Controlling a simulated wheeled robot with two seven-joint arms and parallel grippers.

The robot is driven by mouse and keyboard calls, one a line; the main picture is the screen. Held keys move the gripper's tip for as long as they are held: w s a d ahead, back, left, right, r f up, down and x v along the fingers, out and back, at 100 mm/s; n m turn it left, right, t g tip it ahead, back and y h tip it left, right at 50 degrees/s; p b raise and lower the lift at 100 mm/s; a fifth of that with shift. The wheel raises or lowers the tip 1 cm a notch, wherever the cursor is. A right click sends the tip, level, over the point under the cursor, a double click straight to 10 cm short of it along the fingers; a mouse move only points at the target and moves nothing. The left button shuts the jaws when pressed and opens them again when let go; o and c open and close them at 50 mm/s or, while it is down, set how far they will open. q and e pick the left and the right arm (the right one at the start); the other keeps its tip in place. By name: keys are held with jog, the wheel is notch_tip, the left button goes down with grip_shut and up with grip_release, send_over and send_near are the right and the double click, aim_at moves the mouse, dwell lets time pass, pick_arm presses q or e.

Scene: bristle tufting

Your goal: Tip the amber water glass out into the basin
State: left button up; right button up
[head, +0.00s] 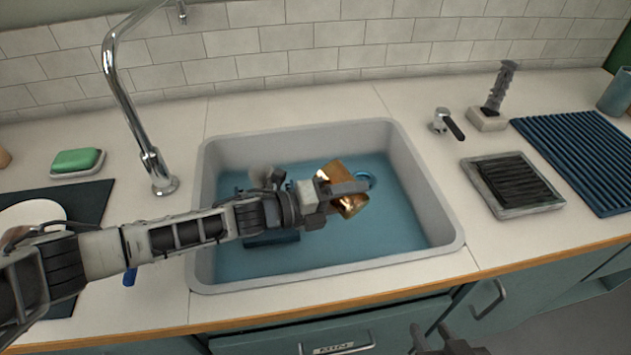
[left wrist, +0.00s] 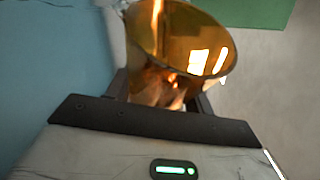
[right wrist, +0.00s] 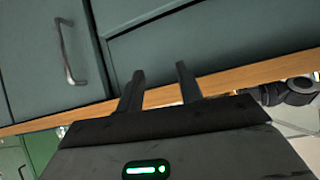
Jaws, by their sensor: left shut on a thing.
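The amber water glass (head: 336,172) is held over the sink basin (head: 408,165), strongly tilted to its side. My left gripper (head: 345,189) is shut on it, with the fingers across its wall. In the left wrist view the amber glass (left wrist: 190,45) sits between the left gripper's fingers (left wrist: 160,95), and its wide round mouth shows. I cannot tell whether any water is left in it. My right gripper (right wrist: 158,88) is open and empty, low in front of the cabinet; its fingertips show at the bottom of the head view (head: 430,330).
A chrome faucet (head: 160,175) rises at the basin's left. A green sponge on a dish (head: 77,161) and a dark mat (head: 90,200) lie further left. Right of the basin stand a small lever tap (head: 443,121), a dark grid tray (head: 513,183) and a blue ribbed mat (head: 585,155).

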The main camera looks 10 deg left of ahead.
aim_at(347, 177)
pick_arm(q)
jog(key=shift+w+a+r+p, duration=0.1)
jog(key=shift+r+p, duration=0.2)
jog(key=shift+r, duration=0.25)
jog(key=shift+w+a+r+p, duration=0.1)
jog(key=shift+r+p, duration=0.2)
jog(key=shift+r, duration=0.25)
jog(key=shift+r+n+p, duration=0.4)
jog(key=shift+r+p, duration=0.05)
jog(key=shift+r, duration=0.3)
jog(key=shift+w+a+r+h+p, duration=0.1)
jog(key=shift+r+h+p, duration=0.25)
jog(key=shift+r, duration=0.2)
jog(key=shift+n, duration=0.3)
pick_arm(e)
jog(key=shift+d+r, duration=0.2)
jog(key=shift+r, duration=0.15)
pick_arm(q)
jog(key=shift+d+r+n, duration=0.25)
jog(key=shift+n, duration=0.05)
jog(key=shift+r+n+h, duration=0.2)
jog(key=shift+n+h, duration=0.05)
jog(key=shift+n, duration=0.05)
pick_arm(e)
jog(key=shift+s+f, duration=0.1)
jog(key=shift+s, duration=0.15)
